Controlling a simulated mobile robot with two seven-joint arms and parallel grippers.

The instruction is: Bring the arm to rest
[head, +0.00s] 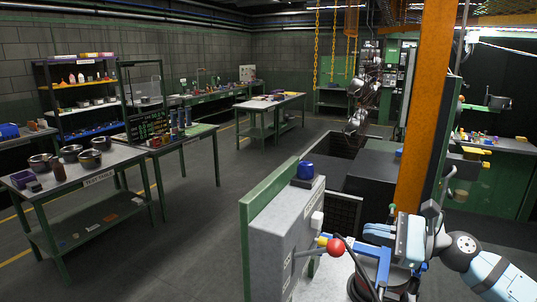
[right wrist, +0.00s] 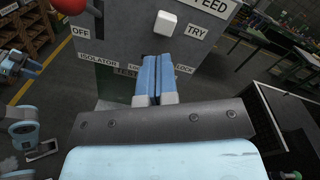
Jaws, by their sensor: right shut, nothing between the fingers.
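My right gripper (head: 350,247) is at the lower right in the head view, beside the grey isolator cabinet (head: 277,232). In the right wrist view its two blue fingers (right wrist: 156,78) are pressed together with nothing between them, and they point at the labelled cabinet front (right wrist: 120,45). The ball also shows in the upper left of the right wrist view (right wrist: 70,5), apart from the fingers.
A blue lamp (head: 305,170) tops the cabinet, and a white button (right wrist: 165,22) is on its front. An orange column (head: 425,110) stands behind my right arm. A bench with pots (head: 100,183) is at the left. The floor between is open.

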